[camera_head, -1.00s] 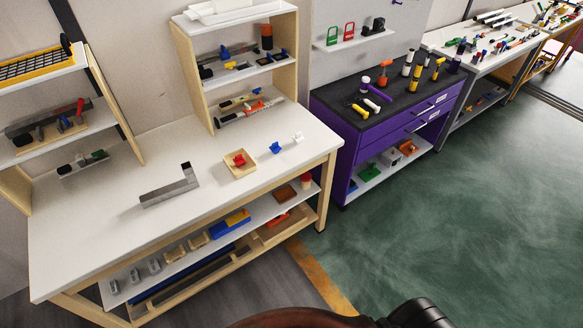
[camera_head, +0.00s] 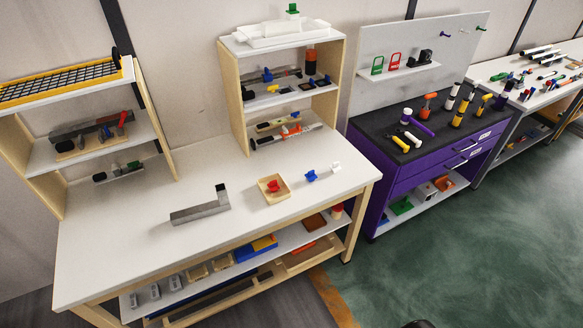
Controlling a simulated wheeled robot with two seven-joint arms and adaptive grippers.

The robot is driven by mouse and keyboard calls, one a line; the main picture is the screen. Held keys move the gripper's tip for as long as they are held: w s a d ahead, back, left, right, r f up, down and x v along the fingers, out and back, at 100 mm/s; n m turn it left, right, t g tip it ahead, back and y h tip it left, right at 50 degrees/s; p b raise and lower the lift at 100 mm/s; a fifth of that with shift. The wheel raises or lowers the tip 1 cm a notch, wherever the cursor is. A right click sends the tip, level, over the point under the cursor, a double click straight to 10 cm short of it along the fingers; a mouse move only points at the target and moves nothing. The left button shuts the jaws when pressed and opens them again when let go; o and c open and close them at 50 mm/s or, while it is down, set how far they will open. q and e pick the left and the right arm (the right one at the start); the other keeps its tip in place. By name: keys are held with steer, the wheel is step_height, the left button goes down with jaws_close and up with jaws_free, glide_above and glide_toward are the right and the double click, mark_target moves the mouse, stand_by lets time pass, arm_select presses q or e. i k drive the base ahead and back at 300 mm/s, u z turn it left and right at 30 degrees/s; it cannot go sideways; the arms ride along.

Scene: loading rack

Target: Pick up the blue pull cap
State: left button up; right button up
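A small blue piece (camera_head: 311,176), which looks like the blue pull cap, lies on the white tabletop (camera_head: 130,250) toward its right end. It sits between a red piece (camera_head: 273,186) in a shallow wooden tray (camera_head: 264,197) on its left and a white piece (camera_head: 336,168) on its right. It stands apart from both, with nothing covering it. Neither of my grippers shows in the head view.
A grey L-shaped metal piece (camera_head: 203,211) lies left of the wooden tray. A wooden shelf unit (camera_head: 244,100) stands behind. A purple tool cabinet (camera_head: 400,190) stands to the right. The front tabletop is clear, and green floor (camera_head: 450,260) lies open at right.

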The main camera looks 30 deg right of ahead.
mark_target(311, 176)
steer(key=z, duration=0.1)
steer(key=i, duration=0.7)
steer(key=z, duration=1)
steer(key=i, duration=0.6)
steer(key=z, duration=0.55)
